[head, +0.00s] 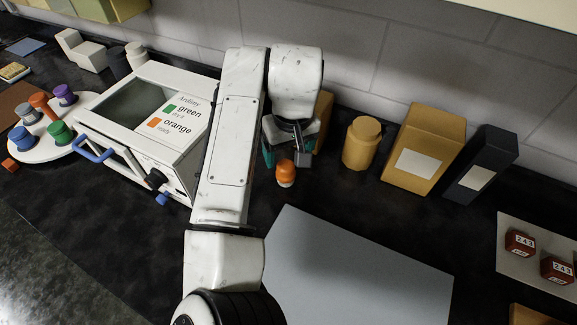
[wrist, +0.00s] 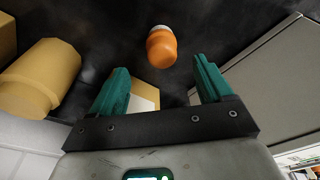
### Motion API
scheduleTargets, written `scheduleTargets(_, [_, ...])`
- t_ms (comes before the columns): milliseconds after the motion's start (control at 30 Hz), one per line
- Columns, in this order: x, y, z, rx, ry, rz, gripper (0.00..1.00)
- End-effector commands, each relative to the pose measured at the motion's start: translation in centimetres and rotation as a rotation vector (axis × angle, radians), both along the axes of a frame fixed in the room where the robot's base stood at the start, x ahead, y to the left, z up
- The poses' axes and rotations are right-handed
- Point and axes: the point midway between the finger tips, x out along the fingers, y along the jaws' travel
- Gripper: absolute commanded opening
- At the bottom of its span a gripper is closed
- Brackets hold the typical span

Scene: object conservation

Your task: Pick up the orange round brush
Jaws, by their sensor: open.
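The orange round brush (head: 286,173), a small orange piece with a whitish band, stands on the dark counter just in front of my gripper (head: 285,155) in the head view. In the wrist view the brush (wrist: 161,50) lies just beyond the fingertips, roughly midway between them and apart from both. My gripper (wrist: 160,80) is open, with its two teal fingers spread and nothing held. In the head view my arm hides part of the gripper.
A yellow jar (head: 362,144), a tan box (head: 424,148) and a dark box (head: 481,164) stand along the back wall. A white appliance (head: 177,88) is at left, beside a round tray (head: 38,152) of coloured pieces. A grey mat (head: 350,275) lies in front.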

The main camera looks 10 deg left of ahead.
Motion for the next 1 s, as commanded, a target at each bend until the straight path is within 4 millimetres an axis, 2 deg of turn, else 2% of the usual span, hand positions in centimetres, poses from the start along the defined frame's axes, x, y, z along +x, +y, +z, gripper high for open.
scheduleTargets(100, [0.2, 0.1, -1.6, -0.001, 0.002, 0.001, 0.79])
scheduleTargets(367, [0.5, 0.4, -3.5, 0.000, 0.001, 0.001, 0.79])
scheduleTargets(633, [1.0, 0.9, -7.1, -0.001, 0.002, -0.001, 0.79])
scheduleTargets(933, [1.1, 0.9, -7.8, 0.000, -0.001, -0.002, 0.79])
scheduleTargets(1000, [1.1, 0.9, -7.8, -0.001, 0.000, -0.002, 0.74])
